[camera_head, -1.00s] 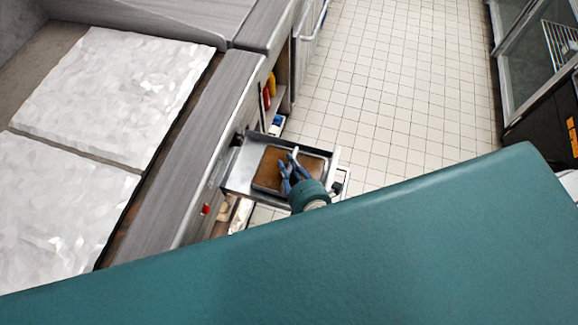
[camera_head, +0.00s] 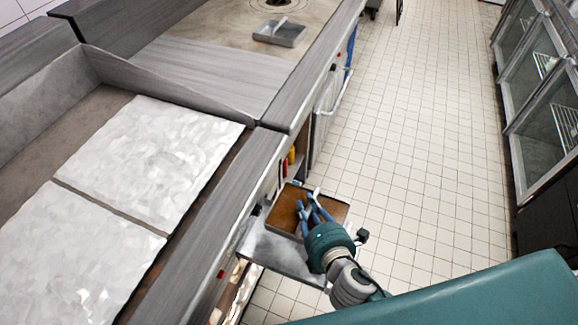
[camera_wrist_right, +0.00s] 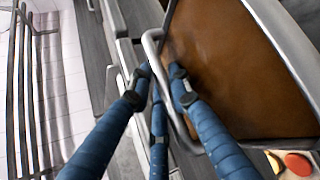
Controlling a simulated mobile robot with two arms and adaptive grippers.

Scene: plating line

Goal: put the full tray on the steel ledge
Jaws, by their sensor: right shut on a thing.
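The full tray (camera_head: 331,203), a grey rectangular pan with a brown fill, hangs over the far part of a pull-out steel shelf beside the counter. My right gripper (camera_head: 311,203) is shut on its handle. In the right wrist view the blue fingers (camera_wrist_right: 162,78) close around the grey wire handle, and the tray's brown fill (camera_wrist_right: 225,65) lies to their right. The handle is partly hidden by the fingers. A brushed steel ledge (camera_head: 212,180) runs along the counter front, left of the tray; its top is bare. My left gripper is not in view.
The bare shelf (camera_head: 272,252) shows below the tray. White crumpled sheets (camera_head: 158,160) lie in the recessed counter. Another grey tray (camera_head: 281,38) stands on the far worktop. The tiled floor (camera_head: 420,160) is clear on the right, up to glass-doored cabinets (camera_head: 535,120).

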